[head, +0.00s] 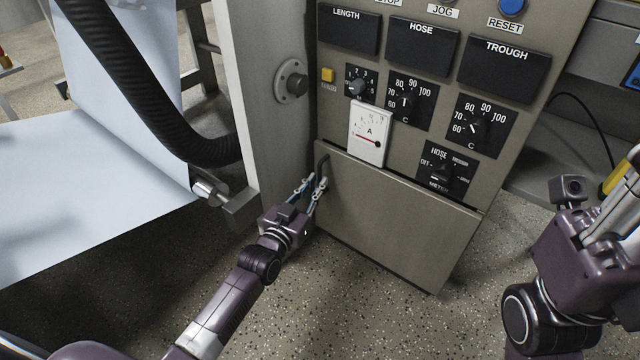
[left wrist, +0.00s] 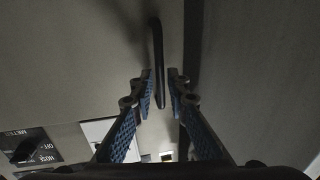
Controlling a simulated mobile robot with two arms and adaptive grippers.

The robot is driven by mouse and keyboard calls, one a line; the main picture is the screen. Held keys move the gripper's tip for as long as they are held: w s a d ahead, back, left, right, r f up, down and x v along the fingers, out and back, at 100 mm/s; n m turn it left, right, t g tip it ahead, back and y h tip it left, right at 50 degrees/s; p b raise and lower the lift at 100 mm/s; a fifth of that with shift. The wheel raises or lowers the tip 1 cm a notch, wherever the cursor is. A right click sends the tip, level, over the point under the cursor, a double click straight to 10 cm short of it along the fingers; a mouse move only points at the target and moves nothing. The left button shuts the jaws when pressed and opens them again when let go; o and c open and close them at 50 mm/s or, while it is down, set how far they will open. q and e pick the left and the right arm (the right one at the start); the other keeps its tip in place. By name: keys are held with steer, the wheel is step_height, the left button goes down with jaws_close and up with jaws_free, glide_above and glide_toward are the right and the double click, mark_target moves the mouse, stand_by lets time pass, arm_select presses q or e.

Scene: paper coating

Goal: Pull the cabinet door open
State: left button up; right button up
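The cabinet door (head: 400,222) is the plain grey-beige lower panel of the control cabinet in the head view, and it looks shut. Its dark handle (head: 322,163) is a thin upright bar near the door's upper left corner. My left gripper (head: 315,182) is at the handle with its fingers apart. In the left wrist view the handle (left wrist: 158,60) runs between the two blue-padded fingers of the left gripper (left wrist: 160,90), with a small gap seeming to show on each side. My right gripper (head: 625,200) is partly in view at the right edge, its fingertips cut off.
Dials, labels and a white meter (head: 369,133) cover the panel above the door. A grey machine post with a round knob (head: 292,81) stands left of the cabinet. A black hose (head: 150,95) and white paper sheet (head: 85,180) lie further left. The speckled floor before the door is clear.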

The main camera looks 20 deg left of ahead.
arm_select(q)
steer(key=shift+w+d+b, duration=0.2)
steer(key=shift+w+b, duration=0.25)
steer(key=shift+w, duration=0.85)
steer(key=shift+c, duration=0.7)
jaws_close()
steer(key=shift+s, duration=0.1)
